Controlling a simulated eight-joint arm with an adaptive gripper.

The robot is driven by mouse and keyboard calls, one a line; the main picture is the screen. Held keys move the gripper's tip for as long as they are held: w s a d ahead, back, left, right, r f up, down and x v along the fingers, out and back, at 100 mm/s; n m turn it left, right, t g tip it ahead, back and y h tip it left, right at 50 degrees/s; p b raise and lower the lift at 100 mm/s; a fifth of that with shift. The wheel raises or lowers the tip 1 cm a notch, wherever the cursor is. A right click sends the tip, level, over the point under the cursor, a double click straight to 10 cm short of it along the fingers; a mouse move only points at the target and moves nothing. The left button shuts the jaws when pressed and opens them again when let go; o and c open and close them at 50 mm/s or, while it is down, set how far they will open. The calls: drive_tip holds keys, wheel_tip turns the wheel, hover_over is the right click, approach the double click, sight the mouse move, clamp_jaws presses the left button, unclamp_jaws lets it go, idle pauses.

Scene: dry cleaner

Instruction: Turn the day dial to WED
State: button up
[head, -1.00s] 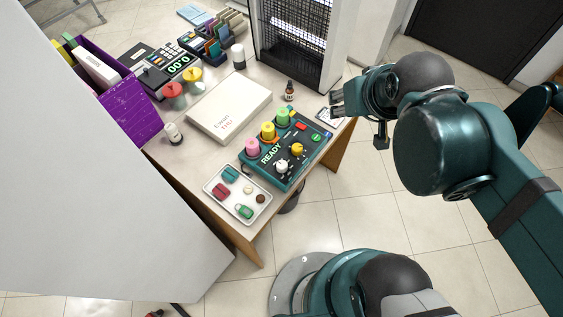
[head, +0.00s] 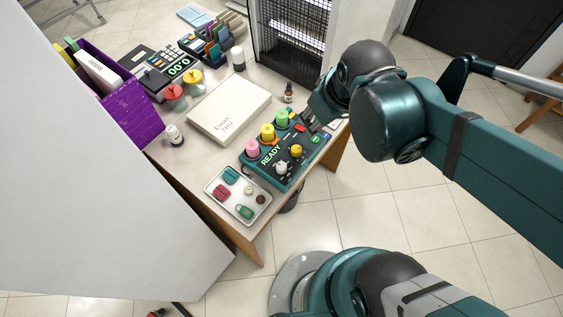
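A teal control box (head: 308,161) labelled READY stands on the table. On its dark top are a white knob (head: 281,167) and a yellow knob (head: 296,151). Their markings are too small to read, so I cannot tell which is the day dial or where it points. My gripper (head: 309,124) is just above the box's far right corner, near a red button, and points down and left. It appears apart from both knobs. Its fingers are small and partly lost against the box, so their opening is unclear.
Pink, yellow and green spools (head: 267,132) stand along the box's left side. A white tray (head: 212,188) of small items lies in front. A white box (head: 229,108) reading "THU", a small brown bottle (head: 289,92) and a purple bin (head: 128,113) are also on the table.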

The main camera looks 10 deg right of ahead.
sight(282, 166)
drive_tip(key=s+a+f+n+g+p, duration=0.1)
drive_tip(key=a+f+n, duration=0.1)
drive_tip(key=a+n, duration=0.1)
drive_tip(key=s+a+f+n+g+p, duration=0.1)
drive_tip(key=a+f+n, duration=0.2)
drive_tip(key=s+a+f+n+g+p, duration=0.1)
drive_tip(key=a+f+n+g, duration=0.1)
drive_tip(key=a+f+n, duration=0.1)
drive_tip(key=shift+a+f+h, duration=0.25)
drive_tip(key=shift+a+h, duration=0.05)
drive_tip(key=shift+a, duration=0.1)
drive_tip(key=shift+s+a+f+n, duration=0.35)
drive_tip(key=shift+f+n, duration=0.1)
drive_tip(key=shift+n, duration=0.15)
drive_tip(key=shift+f, duration=0.2)
drive_tip(key=shift+w+f+b, duration=0.15)
drive_tip(key=shift+f+b, duration=0.95)
drive_tip(key=shift+f, duration=2.6)
drive_tip(key=c, duration=0.9)
